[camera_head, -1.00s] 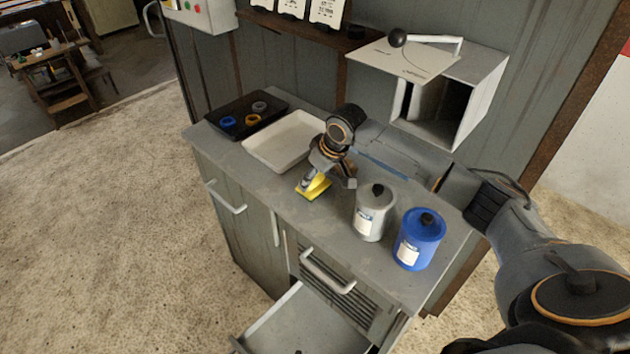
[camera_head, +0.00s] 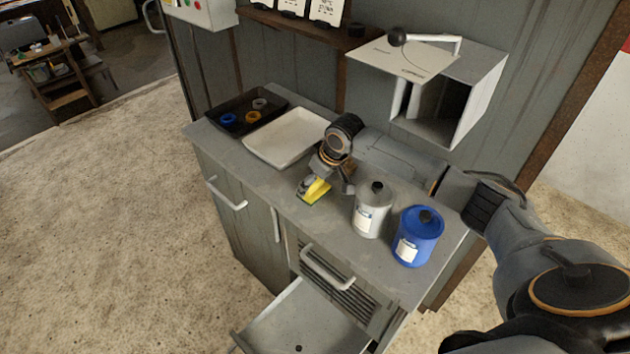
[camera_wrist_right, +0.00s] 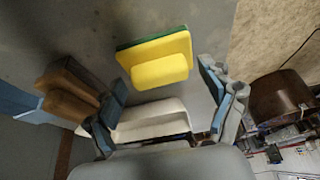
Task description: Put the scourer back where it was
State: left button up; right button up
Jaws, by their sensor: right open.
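The yellow scourer (camera_head: 316,190) with a green side lies on the grey counter near its front edge. In the right wrist view the scourer (camera_wrist_right: 158,64) sits just beyond the fingertips. My right gripper (camera_head: 312,187) is low over the counter, at the scourer. In the right wrist view its two blue-padded fingers (camera_wrist_right: 160,97) are spread apart with nothing held between them. The gripper partly covers the scourer in the head view. Whether the fingers touch it I cannot tell. My left gripper is not in view.
A white tray (camera_head: 262,153) and a dark tray with several rings (camera_head: 270,93) lie left of the arm. A grey canister (camera_head: 372,222) and a blue canister (camera_head: 418,248) stand to the right. A drawer (camera_head: 285,312) below is open.

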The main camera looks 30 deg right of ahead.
jog(key=b+v, duration=0.1)
jog(key=v, duration=1.1)
jog(key=shift+r+b, duration=0.2)
jog(key=shift+b, duration=0.15)
jog(key=shift+w, duration=0.1)
